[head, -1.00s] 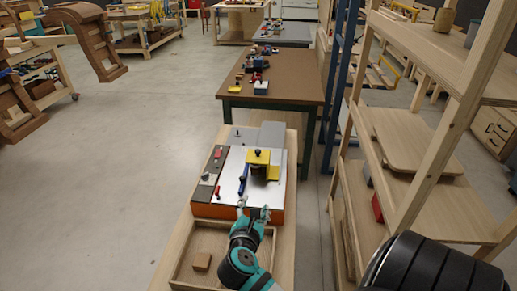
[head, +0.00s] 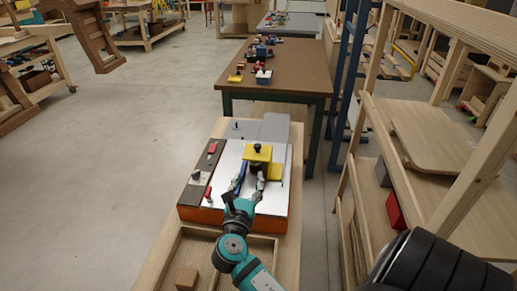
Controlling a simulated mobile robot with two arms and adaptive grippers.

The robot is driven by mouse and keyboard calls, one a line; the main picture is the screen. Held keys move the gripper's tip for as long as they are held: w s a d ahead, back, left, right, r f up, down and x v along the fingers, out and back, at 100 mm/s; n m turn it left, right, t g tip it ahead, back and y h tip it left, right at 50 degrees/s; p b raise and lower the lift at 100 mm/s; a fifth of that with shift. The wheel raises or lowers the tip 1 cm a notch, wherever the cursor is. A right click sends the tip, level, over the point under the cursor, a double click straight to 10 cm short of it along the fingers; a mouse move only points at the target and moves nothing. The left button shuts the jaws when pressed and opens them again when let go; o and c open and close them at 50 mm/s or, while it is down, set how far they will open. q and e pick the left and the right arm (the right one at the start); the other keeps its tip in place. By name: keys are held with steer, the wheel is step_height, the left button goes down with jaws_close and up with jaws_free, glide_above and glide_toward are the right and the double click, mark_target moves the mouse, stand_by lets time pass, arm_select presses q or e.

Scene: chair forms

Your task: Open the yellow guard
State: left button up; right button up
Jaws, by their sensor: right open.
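The yellow guard (head: 257,153) sits on the light metal top of the orange-sided machine (head: 207,214), with a black knob on its top. A lower yellow part (head: 275,172) shows beside it at the right. My right gripper (head: 249,172) is just in front of the guard, its fingers spread apart with nothing held. Whether a fingertip touches the guard cannot be told. A blue bar (head: 239,176) lies left of the fingers and is partly hidden by them. My left gripper is not in view.
A wooden tray with a small wooden block (head: 187,278) is in front of the machine. A wooden shelf rack (head: 427,217) stands close at the right. A brown-topped table (head: 288,68) with small parts is behind.

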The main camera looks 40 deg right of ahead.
mark_target(257, 149)
steer(key=p+x, duration=0.2)
steer(key=x, duration=1.5)
steer(key=shift+w+d+f, duration=0.1)
steer(key=shift+d+f, duration=0.05)
steer(key=shift+d, duration=0.1)
jaws_close()
steer(key=shift+w+d+f, duration=0.1)
steer(key=shift+w+f, duration=0.05)
steer(key=shift+f, duration=0.2)
